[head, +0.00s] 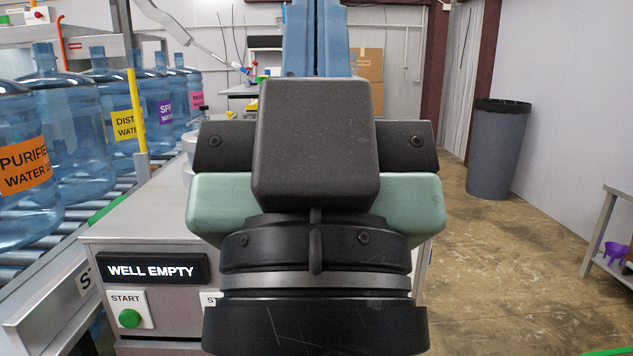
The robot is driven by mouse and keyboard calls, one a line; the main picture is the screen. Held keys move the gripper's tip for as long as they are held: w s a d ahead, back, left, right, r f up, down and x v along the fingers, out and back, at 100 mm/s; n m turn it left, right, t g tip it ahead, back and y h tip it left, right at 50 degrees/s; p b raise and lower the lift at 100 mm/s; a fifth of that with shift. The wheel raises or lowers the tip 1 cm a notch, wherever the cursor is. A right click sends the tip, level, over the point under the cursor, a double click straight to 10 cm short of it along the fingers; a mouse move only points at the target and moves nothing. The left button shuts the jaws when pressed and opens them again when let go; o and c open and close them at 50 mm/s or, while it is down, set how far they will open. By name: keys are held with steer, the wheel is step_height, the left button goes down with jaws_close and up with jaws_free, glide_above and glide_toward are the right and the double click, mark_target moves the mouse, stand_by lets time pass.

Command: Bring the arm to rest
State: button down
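My gripper (317,30) stands in the middle of the head view, seen from behind. Its black wrist is at the bottom, with a green body and a dark block above it. Its two blue fingers point up and are cut off by the top edge. They lie side by side with only a thin dark line between them, so it looks shut. The fingertips are out of frame, and nothing is seen held between the visible parts.
Several blue water jugs (70,130) stand on a roller conveyor (42,250) at left. A grey cabinet with a "WELL EMPTY" display (150,269) and a green start button (129,318) is in front of it. A grey bin (497,150) and a shelf (602,225) stand right. Floor between is clear.

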step_height(320, 180, up, 30)
steer(key=p, duration=2.7)
steer(key=shift+p, duration=0.35)
